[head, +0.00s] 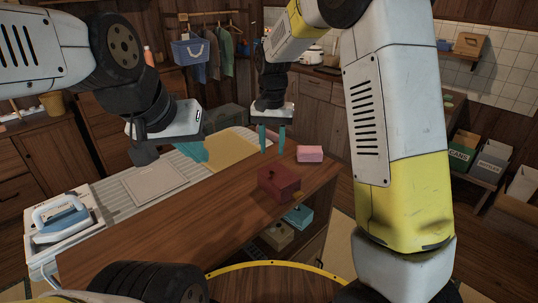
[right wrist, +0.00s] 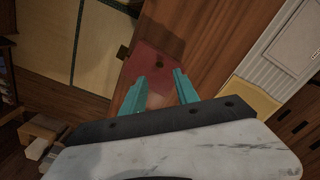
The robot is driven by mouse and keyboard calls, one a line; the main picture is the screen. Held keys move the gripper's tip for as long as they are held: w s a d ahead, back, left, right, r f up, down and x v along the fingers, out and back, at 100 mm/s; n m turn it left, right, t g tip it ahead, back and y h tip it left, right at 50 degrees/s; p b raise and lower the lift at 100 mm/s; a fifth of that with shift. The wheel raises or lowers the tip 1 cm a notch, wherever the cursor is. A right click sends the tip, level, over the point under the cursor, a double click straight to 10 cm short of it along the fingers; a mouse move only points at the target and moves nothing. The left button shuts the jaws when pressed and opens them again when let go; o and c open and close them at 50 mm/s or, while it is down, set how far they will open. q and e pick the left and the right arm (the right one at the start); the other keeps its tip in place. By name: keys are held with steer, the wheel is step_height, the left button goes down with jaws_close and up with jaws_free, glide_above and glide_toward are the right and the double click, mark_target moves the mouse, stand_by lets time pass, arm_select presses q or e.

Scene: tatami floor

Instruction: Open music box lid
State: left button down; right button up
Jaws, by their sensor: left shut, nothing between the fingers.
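A dark red box (head: 278,184) sits on the wooden counter with its lid down; it is likely the music box. In the right wrist view the red box (right wrist: 154,66) lies beyond the fingertips, with a small dark knob on its top. My right gripper (head: 271,138) is open and points down above the counter, behind the red box and apart from it. Its two teal fingers (right wrist: 160,90) are spread. My left gripper (head: 190,148) is shut and empty, over the left part of the counter, away from the box.
A pink block (head: 310,153) stands on the counter right of my right gripper. A teal box (head: 298,215) and a tan box (head: 277,236) sit on the shelf below. A white-handled device (head: 62,218) and a pale board (head: 154,181) are at left.

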mark_target(272, 166)
step_height(272, 166, down, 8)
steer(key=shift+r, duration=0.1)
stand_by(0.4)
steer(key=shift+c, duration=0.5)
jaws_close()
stand_by(0.7)
